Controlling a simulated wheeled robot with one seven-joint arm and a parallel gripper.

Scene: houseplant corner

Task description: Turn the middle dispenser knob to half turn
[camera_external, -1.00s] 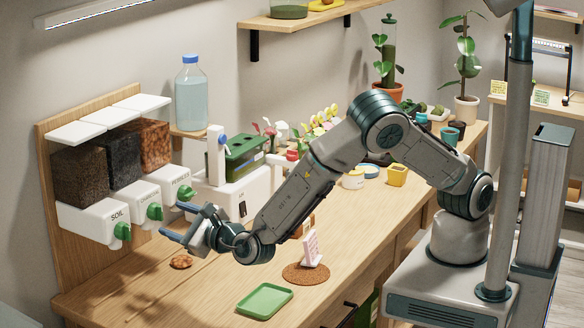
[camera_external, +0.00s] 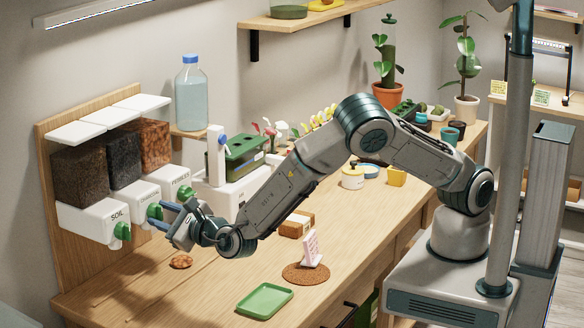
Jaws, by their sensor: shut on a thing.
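A wall dispenser with three bins stands at the left. Its middle unit, labelled charcoal (camera_external: 133,198), has a green knob (camera_external: 153,213) on its front. My gripper (camera_external: 163,214) is at this middle knob, its blue fingers shut on it. The fingers partly cover the knob, so its exact turn angle cannot be told. The soil knob (camera_external: 122,231) is to the left and the pebbles knob (camera_external: 184,193) is to the right, just behind my gripper.
Below the dispenser, a small brown heap (camera_external: 181,261) lies on the wooden table (camera_external: 150,285). A green tray (camera_external: 265,300) and a pink card on a round cork mat (camera_external: 305,274) are nearer the front. A white machine (camera_external: 225,195) stands right of the dispenser.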

